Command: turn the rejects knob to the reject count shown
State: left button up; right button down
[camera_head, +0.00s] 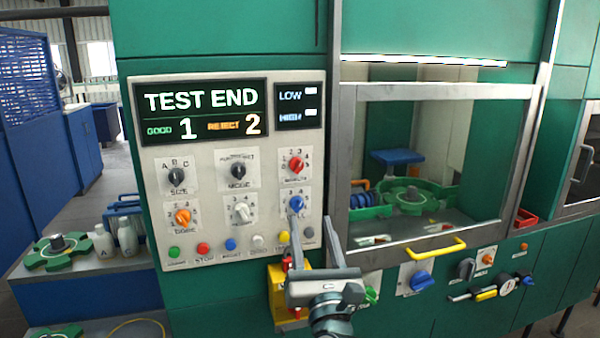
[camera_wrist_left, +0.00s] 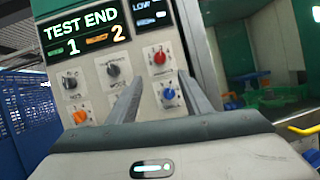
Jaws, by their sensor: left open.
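The display (camera_head: 200,110) reads TEST END, GOOD 1 and REJECT 2. A red knob (camera_head: 296,165) is at the upper right of the panel, with numbers around it; its label looks like REJECTS but is blurred. A blue knob (camera_head: 295,202) is right below it, its label hidden by my gripper. My left gripper (camera_head: 310,216) is open and empty in front of the panel's lower right. In the left wrist view the blue knob (camera_wrist_left: 169,94) shows between the fingers, and the red knob (camera_wrist_left: 159,57) lies just beyond the fingertips. I cannot tell contact. My right gripper is out of view.
Black size (camera_head: 176,177) and mode (camera_head: 237,172) knobs, an orange knob (camera_head: 183,216) and a white knob (camera_head: 242,212) share the panel. Several push buttons line its bottom. A framed window (camera_head: 435,92) with a yellow handle (camera_head: 438,247) is at right.

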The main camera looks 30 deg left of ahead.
aim_at(298, 170)
pick_arm(q)
jog(key=p+x, duration=0.7)
jog(key=x, duration=0.8)
jog(key=shift+w+a+r, duration=0.2)
jog(key=shift+r, duration=0.05)
jog(key=shift+w+a+r, duration=0.1)
jog(key=shift+w+a, duration=0.2)
jog(key=shift+w, duration=0.05)
jog(key=c, duration=1.1)
jog(key=shift+o, duration=0.2)
